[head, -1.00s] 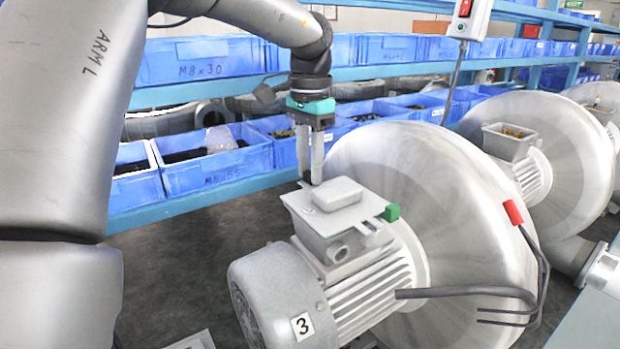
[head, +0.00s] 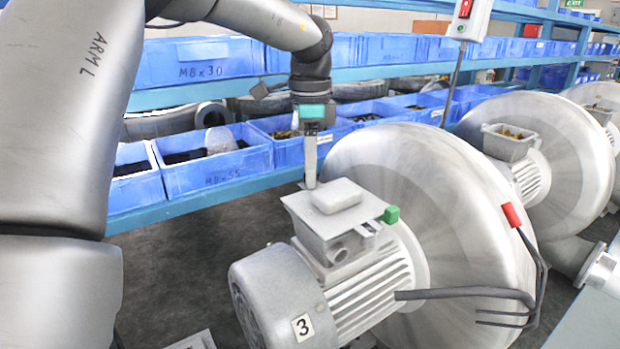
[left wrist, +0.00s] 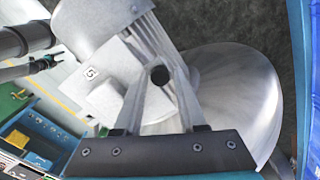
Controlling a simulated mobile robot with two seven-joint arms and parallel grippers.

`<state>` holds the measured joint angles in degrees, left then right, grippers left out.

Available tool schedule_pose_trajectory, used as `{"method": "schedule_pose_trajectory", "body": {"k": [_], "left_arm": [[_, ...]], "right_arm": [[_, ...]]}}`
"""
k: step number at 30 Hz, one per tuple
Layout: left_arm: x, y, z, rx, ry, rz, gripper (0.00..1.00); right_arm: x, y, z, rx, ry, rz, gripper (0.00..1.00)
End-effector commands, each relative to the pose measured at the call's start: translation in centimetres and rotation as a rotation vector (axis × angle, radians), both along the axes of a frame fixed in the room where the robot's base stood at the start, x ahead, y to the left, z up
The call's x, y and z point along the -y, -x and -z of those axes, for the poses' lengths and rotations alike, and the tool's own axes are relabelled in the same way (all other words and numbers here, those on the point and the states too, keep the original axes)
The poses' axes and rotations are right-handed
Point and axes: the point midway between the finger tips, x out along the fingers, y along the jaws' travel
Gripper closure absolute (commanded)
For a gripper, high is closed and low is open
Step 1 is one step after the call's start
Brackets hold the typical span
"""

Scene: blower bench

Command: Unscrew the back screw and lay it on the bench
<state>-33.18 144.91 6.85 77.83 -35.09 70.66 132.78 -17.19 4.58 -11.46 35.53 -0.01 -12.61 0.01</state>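The motor numbered 3 carries a grey terminal box (head: 318,236) with a raised lid block (head: 338,196) on top. My left gripper (head: 311,186) points straight down at the back corner of that box. In the left wrist view its two fingers close from both sides on a dark round screw head (left wrist: 160,75), the back screw. In the head view the fingers are edge-on and hide the screw. I cannot tell how far the screw stands out. A dark, green-banded part at the wrist view's left looks like my right gripper (left wrist: 42,64); its fingers are unclear.
A big round blower housing (head: 440,200) stands right beside the box. Blue bins (head: 215,170) line the shelf behind. A black cable (head: 470,292) runs along the front. More blowers stand at right.

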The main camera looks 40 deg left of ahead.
Motion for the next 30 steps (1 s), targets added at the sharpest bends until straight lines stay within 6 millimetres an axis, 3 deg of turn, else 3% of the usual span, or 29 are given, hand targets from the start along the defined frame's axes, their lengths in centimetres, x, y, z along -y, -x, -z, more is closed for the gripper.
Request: {"method": "schedule_pose_trajectory", "body": {"k": [30], "left_arm": [[0.0,0.0,-0.1,0.001,0.001,1.225,0.60]], "right_arm": [[0.0,0.0,-1.8,0.000,0.000,0.000,0.34]]}}
